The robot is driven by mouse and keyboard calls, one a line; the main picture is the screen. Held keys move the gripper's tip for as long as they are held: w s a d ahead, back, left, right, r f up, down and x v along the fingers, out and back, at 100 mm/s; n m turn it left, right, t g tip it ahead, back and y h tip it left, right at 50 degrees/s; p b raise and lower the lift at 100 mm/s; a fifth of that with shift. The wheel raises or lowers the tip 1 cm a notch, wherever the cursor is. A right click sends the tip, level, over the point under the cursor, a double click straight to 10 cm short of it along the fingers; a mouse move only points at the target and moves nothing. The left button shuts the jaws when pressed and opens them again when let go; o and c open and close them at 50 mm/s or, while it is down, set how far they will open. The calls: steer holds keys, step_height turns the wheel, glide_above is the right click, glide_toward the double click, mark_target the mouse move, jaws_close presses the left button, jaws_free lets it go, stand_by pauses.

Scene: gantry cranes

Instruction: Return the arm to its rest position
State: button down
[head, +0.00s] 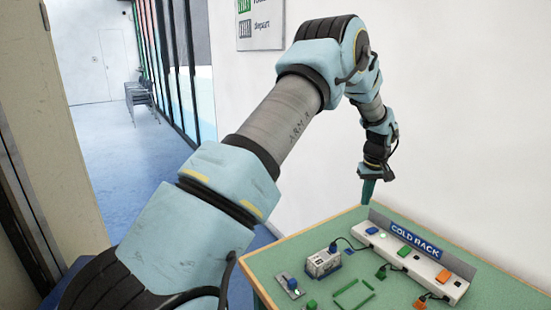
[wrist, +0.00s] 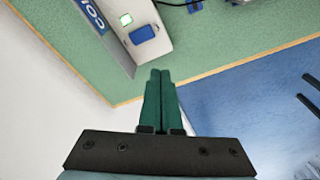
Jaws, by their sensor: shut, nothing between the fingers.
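My arm reaches from the lower left up and over to the right in the head view. My gripper (head: 368,190) hangs above the back left edge of the green table (head: 290,260). In the wrist view my gripper (wrist: 160,72) shows its green fingers pressed together, with nothing between them. The fingertips appear near the end of the white power strip (wrist: 150,50), apart from it as far as I can tell.
The white strip labelled COLD RACK (head: 415,262) has coloured switches and plugs. A small grey box (head: 322,263), a blue switch plate (head: 289,285) and a green frame (head: 354,294) lie on the table. A white wall (head: 480,120) stands behind. Chairs (head: 139,96) stand far left.

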steer(key=s+a+r, duration=0.2)
steer(key=a+r, duration=0.2)
steer(key=a, duration=0.7)
steer(key=s+a+r, duration=0.2)
steer(key=a+r, duration=0.2)
steer(key=a, duration=0.8)
steer(key=s+a+r, duration=0.1)
steer(key=s+a, duration=1.5)
steer(key=a, duration=0.1)
steer(key=shift+s+r+m, duration=0.2)
steer(key=shift+m, duration=0.2)
